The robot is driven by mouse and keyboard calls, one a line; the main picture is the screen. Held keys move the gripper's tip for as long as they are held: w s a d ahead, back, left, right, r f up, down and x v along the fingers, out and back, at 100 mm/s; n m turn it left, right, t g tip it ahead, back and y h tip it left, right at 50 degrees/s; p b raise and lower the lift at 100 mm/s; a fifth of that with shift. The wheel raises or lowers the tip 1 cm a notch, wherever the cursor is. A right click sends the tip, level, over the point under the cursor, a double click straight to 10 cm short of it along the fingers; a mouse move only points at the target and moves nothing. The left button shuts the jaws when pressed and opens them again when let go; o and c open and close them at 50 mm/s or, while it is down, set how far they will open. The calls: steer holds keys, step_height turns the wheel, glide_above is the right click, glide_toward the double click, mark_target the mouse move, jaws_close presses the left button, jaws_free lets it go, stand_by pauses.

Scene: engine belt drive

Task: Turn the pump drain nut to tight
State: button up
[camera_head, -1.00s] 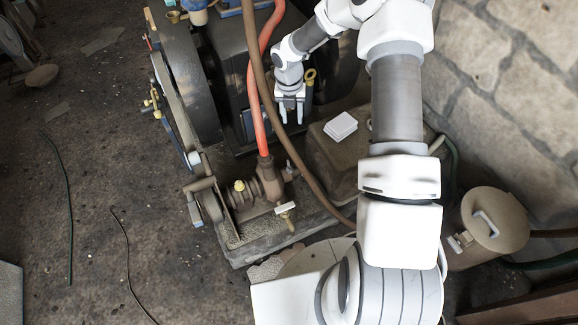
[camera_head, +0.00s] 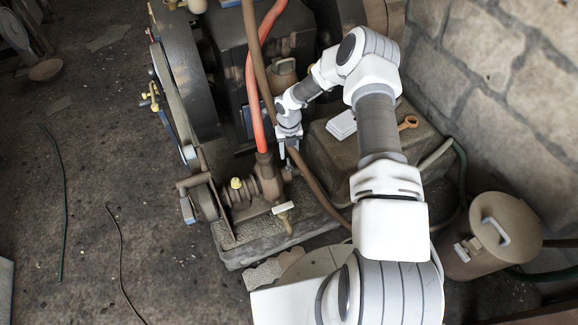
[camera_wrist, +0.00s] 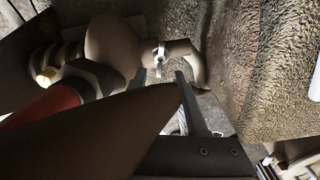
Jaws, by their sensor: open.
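The brown pump (camera_head: 266,181) sits at the front of the engine base, below the red hose. A drain spout (camera_head: 286,222) with a pale cross-piece (camera_head: 285,208), likely the drain nut, sticks out of its front. In the wrist view a silver cross-piece (camera_wrist: 160,57) sits on a bent brown spout (camera_wrist: 196,68) beside the pump body (camera_wrist: 110,45). My gripper (camera_head: 290,155) is open and empty, pointing down just behind the pump, apart from the cross-piece. Its fingers (camera_wrist: 194,108) show in the wrist view, partly hidden by a dark hose.
The red hose (camera_head: 254,105) and a brown hose (camera_head: 318,186) run close to my gripper. A box-like block (camera_head: 335,165) right of it carries a white block (camera_head: 341,125) and a small ring-ended brown piece (camera_head: 408,122). A lidded canister (camera_head: 490,232) stands at right.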

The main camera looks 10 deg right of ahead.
mark_target(289, 166)
step_height(289, 166, down, 7)
steer(key=shift+r+b, duration=0.1)
steer(key=shift+b, duration=0.75)
jaws_close()
